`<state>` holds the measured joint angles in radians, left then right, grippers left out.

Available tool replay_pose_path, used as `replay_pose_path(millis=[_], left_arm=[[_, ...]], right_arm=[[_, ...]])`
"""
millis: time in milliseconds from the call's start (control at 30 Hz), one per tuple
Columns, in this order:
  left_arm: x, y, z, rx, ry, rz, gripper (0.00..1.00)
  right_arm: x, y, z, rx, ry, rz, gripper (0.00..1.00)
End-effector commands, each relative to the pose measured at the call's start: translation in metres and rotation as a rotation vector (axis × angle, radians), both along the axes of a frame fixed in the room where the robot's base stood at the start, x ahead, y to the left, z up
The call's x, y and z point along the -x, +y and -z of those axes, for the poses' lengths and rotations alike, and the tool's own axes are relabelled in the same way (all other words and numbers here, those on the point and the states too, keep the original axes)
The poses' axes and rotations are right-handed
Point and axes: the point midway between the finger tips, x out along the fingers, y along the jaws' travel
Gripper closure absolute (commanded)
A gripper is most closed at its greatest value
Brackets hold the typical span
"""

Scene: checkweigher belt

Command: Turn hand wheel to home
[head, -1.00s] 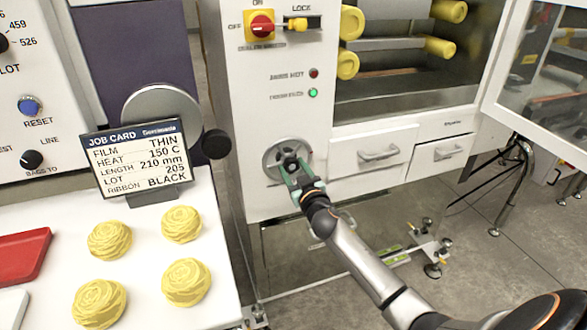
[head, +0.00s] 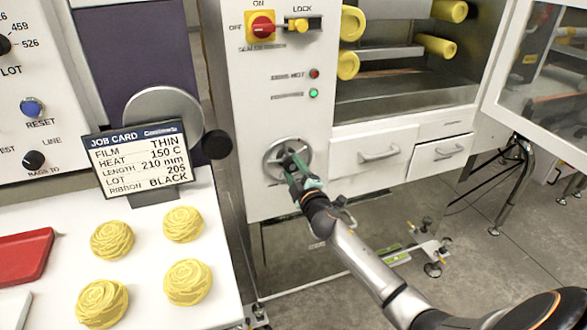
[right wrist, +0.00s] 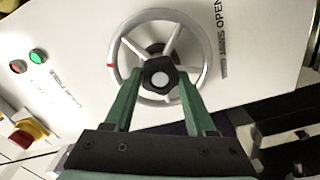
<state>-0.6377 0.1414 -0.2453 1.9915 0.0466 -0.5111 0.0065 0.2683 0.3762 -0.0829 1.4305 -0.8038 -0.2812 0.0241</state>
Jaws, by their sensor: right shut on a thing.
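The hand wheel (head: 275,151) is a grey spoked ring on the white front panel of the machine. In the right wrist view the wheel (right wrist: 203,62) has a red mark on the left of its rim and the letters "JAWS OPEN" on the panel to its right. My right gripper (head: 291,162) has its green fingers shut on the wheel's dark knob (right wrist: 161,77). In the head view the fingers partly hide the knob and lower wheel. My left gripper is not in view.
Above the wheel are a red indicator, a lit green indicator (head: 313,93) and a red-yellow rotary switch (head: 262,26). Drawers (head: 372,154) lie to the right. A white table (head: 60,205) with a job card (head: 138,158) and yellow rosette-shaped items stands at left.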

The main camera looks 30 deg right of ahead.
Motion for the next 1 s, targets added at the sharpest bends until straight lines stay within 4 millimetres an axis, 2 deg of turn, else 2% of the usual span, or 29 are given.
replay_pose_path(millis=[200,500,1000], left_arm=[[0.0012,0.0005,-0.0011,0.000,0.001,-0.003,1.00],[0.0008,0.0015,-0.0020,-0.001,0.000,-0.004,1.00],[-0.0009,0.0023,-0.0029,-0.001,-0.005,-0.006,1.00]], right_arm=[[0.0003,-0.0002,0.0013,0.180,0.046,0.001,1.00],[0.0002,-0.0001,0.0018,0.351,0.086,0.000,1.00],[0.0003,-0.0002,0.0021,0.427,0.105,0.001,1.00]])
